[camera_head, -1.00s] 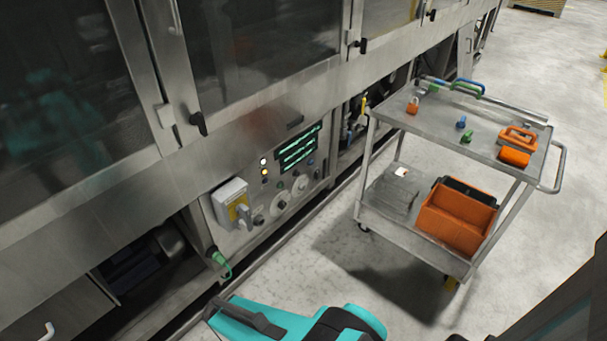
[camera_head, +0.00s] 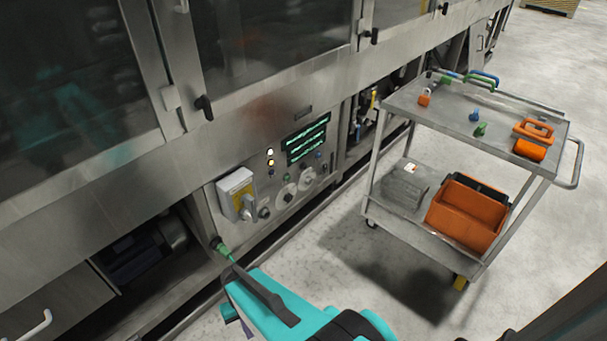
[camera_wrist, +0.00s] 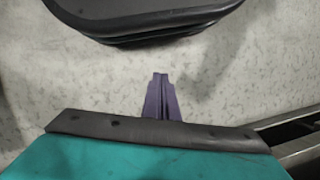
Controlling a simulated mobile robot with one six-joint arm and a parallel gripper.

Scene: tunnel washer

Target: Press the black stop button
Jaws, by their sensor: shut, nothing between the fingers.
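The control panel (camera_head: 258,181) is on the washer's lower steel front in the head view. It carries small dark round controls, including one dark knob (camera_head: 264,213) at the lower left and a green button (camera_head: 286,178). I cannot tell for sure which control is the black stop button. In the wrist view my gripper (camera_wrist: 161,76) shows as two narrow purple fingers closed together, empty, over the speckled floor. No panel shows in that view. In the head view my teal arm is below the panel, apart from it; the fingers are mostly hidden there.
A grey-yellow switch box (camera_head: 236,190) sticks out at the panel's left. A green connector (camera_head: 222,249) is below it. A steel cart (camera_head: 437,110) with an orange bin (camera_head: 467,213) stands to the right. Clear floor (camera_head: 345,225) lies between panel and cart.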

